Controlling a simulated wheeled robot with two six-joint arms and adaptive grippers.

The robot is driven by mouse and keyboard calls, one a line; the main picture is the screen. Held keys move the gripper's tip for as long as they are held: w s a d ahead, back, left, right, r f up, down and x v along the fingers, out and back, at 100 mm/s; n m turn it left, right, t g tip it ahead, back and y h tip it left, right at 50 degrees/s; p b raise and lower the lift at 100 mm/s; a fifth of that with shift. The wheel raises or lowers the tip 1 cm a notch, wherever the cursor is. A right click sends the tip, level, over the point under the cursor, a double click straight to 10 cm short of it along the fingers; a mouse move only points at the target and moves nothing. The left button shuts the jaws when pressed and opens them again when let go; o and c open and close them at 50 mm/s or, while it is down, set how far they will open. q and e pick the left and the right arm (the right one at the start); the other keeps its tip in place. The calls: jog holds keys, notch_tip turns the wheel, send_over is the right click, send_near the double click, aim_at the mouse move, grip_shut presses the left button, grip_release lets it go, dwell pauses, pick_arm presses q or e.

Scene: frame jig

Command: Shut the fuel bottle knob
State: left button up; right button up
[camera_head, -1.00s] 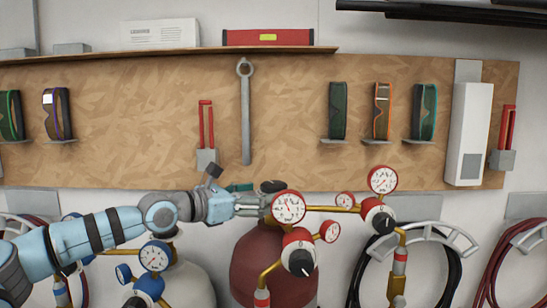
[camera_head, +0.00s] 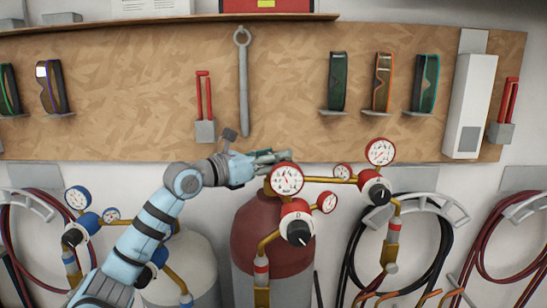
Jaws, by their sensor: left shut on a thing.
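The fuel bottle is a dark red cylinder (camera_head: 262,228) standing against the wall, right of a pale bottle. Its knob is at the top, behind my left gripper's fingers, and is mostly hidden. My left gripper (camera_head: 272,157) comes in from the left at the bottle's top and is shut on the knob. A red-rimmed gauge (camera_head: 286,179) sits just below and in front of the fingers. A red regulator with a black dial (camera_head: 298,232) hangs in front of the bottle. My right gripper is not in view.
Brass pipes and a second red gauge (camera_head: 380,152) lie close to the right. A pale bottle (camera_head: 188,258) with blue gauges stands left, partly behind my arm. Coiled hoses (camera_head: 440,250) hang on the wall. A wooden tool board (camera_head: 290,90) is above.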

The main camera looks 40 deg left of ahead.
pick_arm(q)
jog(key=shift+r+h, duration=0.15)
jog(key=shift+h, duration=0.15)
jog(key=m+g+h+p, duration=0.1)
jog(key=h, duration=0.1)
jog(key=m+h+p, duration=0.2)
jog(key=shift+r+g, duration=0.2)
jog(key=shift+g, duration=0.2)
jog(key=m+g+h+p, duration=0.2)
jog(key=h+p, duration=0.1)
jog(key=shift+r+m+h+p, duration=0.1)
jog(key=shift+m+h+p, duration=0.2)
jog(key=shift+m+p, duration=0.1)
jog(key=shift+f+m+g+h+p, duration=0.2)
jog(key=shift+m+g+h+p, duration=0.2)
jog(key=shift+h+p, duration=0.1)
jog(key=o, duration=1.2)
jog(key=shift+a+f, duration=0.1)
jog(key=shift+a, duration=0.05)
